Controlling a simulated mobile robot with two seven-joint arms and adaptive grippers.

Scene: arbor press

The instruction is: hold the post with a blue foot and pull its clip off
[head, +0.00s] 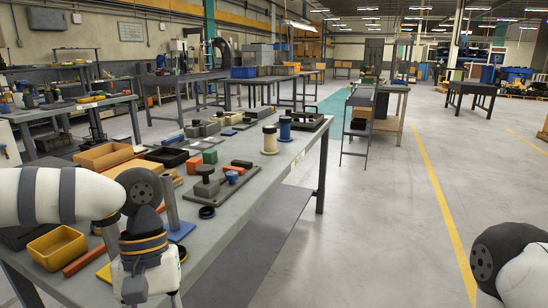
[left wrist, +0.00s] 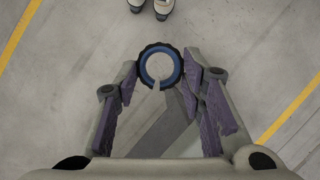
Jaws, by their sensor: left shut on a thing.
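In the left wrist view my left gripper (left wrist: 160,70) is shut on a round thing, seen end-on, with a black outer rim, a blue ring inside it and a pale grey centre.
The long grey workbench (head: 252,182) carries a yellow bin (head: 57,247), a wooden tray (head: 103,155), a black ring (head: 207,212), a grey post (head: 171,203) near a blue plate, and pale and blue spools. Two pale parts at the wrist view's top edge are unclear.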

